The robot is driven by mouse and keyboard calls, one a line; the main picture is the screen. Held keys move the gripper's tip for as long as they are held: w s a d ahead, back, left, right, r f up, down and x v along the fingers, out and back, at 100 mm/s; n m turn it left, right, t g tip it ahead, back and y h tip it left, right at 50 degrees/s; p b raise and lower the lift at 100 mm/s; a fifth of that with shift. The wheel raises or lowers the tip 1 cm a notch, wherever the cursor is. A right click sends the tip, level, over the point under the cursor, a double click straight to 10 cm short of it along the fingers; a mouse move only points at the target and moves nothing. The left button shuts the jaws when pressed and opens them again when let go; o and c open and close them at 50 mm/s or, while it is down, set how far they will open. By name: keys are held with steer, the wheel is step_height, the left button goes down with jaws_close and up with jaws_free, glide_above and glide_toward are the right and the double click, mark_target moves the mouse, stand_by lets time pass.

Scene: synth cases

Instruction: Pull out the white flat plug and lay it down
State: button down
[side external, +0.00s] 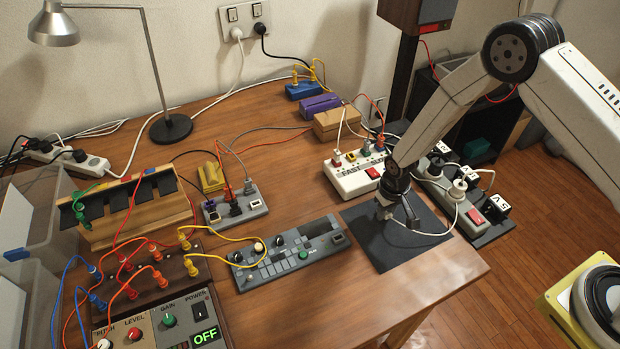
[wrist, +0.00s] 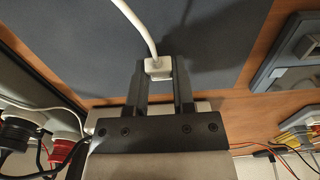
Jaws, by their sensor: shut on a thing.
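My gripper (side external: 396,214) is over the back left part of a dark grey mat (side external: 425,252), at the table's front right corner. In the wrist view, my gripper (wrist: 159,70) is shut on the white flat plug (wrist: 158,68), which sits between the fingertips with its white cord running up and away. In the side view, a small white part of the plug (side external: 383,213) shows beside the fingers. A white cord loops over the mat's right side. The plug is out of any socket. I cannot tell whether it touches the mat.
A grey power strip (side external: 477,216) with several plugs stands right of the mat. A white power strip (side external: 352,181) with a red switch is behind it. A grey synth panel (side external: 290,255) lies to the left. The mat's front is bare.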

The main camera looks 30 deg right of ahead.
steer(key=shift+f, duration=0.1)
steer(key=shift+c, duration=1.9)
jaws_free()
steer(key=shift+r, duration=0.2)
steer(key=shift+r, duration=3.4)
steer(key=shift+s+r, duration=0.1)
steer(key=shift+r, duration=0.25)
